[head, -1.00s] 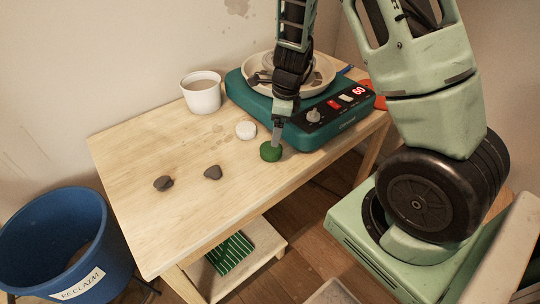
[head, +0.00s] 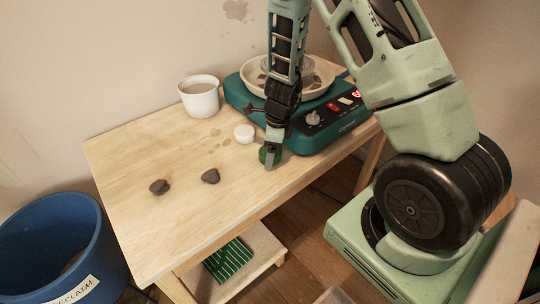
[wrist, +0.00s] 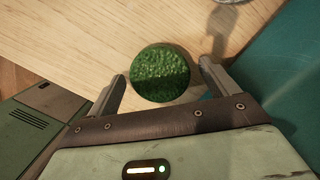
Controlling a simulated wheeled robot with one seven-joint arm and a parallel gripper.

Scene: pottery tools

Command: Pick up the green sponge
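The green sponge (wrist: 160,73) is a small round textured piece on the wooden table near its front edge. In the wrist view it lies between the two fingers of my gripper (wrist: 165,85), which are spread with a gap on each side. In the head view my gripper (head: 272,158) points down at the sponge (head: 263,154) and partly hides it. The fingers are open, and no grip on the sponge shows.
The teal wheel unit (head: 318,132) stands close on the right of the sponge. A white round piece (head: 244,133) lies behind it, and a white bucket (head: 199,98) stands farther back. Two dark lumps (head: 210,176) lie to the left. A blue bin (head: 60,250) stands at lower left.

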